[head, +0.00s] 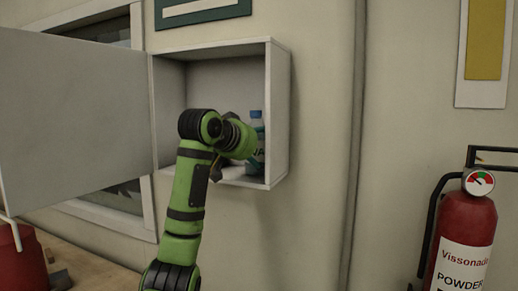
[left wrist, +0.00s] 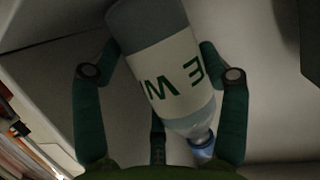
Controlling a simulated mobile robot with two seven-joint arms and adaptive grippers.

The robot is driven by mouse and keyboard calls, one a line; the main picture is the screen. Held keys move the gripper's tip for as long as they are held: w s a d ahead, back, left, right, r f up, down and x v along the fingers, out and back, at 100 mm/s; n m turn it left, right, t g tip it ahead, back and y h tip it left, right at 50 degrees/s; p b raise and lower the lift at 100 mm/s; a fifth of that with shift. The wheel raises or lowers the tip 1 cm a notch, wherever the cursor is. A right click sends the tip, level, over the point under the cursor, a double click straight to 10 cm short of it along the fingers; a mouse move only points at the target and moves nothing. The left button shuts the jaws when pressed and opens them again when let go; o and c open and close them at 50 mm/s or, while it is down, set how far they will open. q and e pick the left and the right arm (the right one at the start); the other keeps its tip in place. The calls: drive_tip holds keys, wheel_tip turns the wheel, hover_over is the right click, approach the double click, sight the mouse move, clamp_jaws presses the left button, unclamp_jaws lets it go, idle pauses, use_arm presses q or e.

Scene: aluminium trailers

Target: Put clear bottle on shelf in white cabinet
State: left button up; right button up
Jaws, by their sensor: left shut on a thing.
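The clear bottle (head: 257,132) has a blue cap and a white label with dark green letters. It is inside the open white cabinet (head: 279,115), near the right wall, and looks about upright in the head view. My left gripper (left wrist: 160,58) is shut on the bottle, with fingers on both sides of the label in the left wrist view. In the head view my left wrist hides the gripper and part of the bottle. The bottle's base is close to the cabinet's bottom shelf (head: 253,181); I cannot tell whether it touches. My right gripper is not in view.
The cabinet door (head: 75,120) stands wide open to the left. A red fire extinguisher (head: 462,235) is at the lower right. A red container (head: 20,258) is at the lower left. The cabinet's upper inside looks empty.

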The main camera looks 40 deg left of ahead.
use_arm(q)
drive_tip(key=shift+s, duration=0.1)
drive_tip(key=shift+f, duration=0.1)
drive_tip(key=o, duration=1.4)
drive_tip(key=shift+s+r, duration=0.15)
drive_tip(key=shift+r, duration=0.1)
drive_tip(key=b+v, duration=0.2)
drive_tip(key=v, duration=0.9)
drive_tip(key=shift+s+d+b, duration=0.15)
drive_tip(key=shift+s+b, duration=0.15)
drive_tip(key=shift+b, duration=0.05)
